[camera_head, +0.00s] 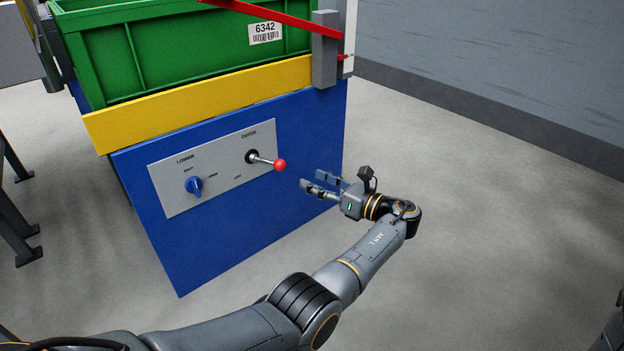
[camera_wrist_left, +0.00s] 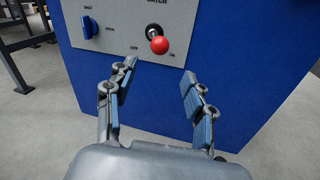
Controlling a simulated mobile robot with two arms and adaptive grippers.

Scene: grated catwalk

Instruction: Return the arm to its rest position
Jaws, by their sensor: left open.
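My left gripper (camera_head: 319,186) is open and empty, in front of the blue cabinet's right part. It is a little right of and below the red-knobbed catch lever (camera_head: 279,165) and apart from it. In the left wrist view, the fingers of my left gripper (camera_wrist_left: 155,85) are spread, with the red knob (camera_wrist_left: 160,45) beyond and above the gap between them. My left arm reaches in from the bottom left of the head view. My right gripper is not in view.
The blue cabinet (camera_head: 235,235) carries a grey panel (camera_head: 220,180) with a blue knob (camera_head: 194,185). A green crate (camera_head: 190,55) labelled 6342 sits above a yellow beam (camera_head: 200,100). A red bar (camera_head: 275,15) crosses at the top. Grey floor is free on the right.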

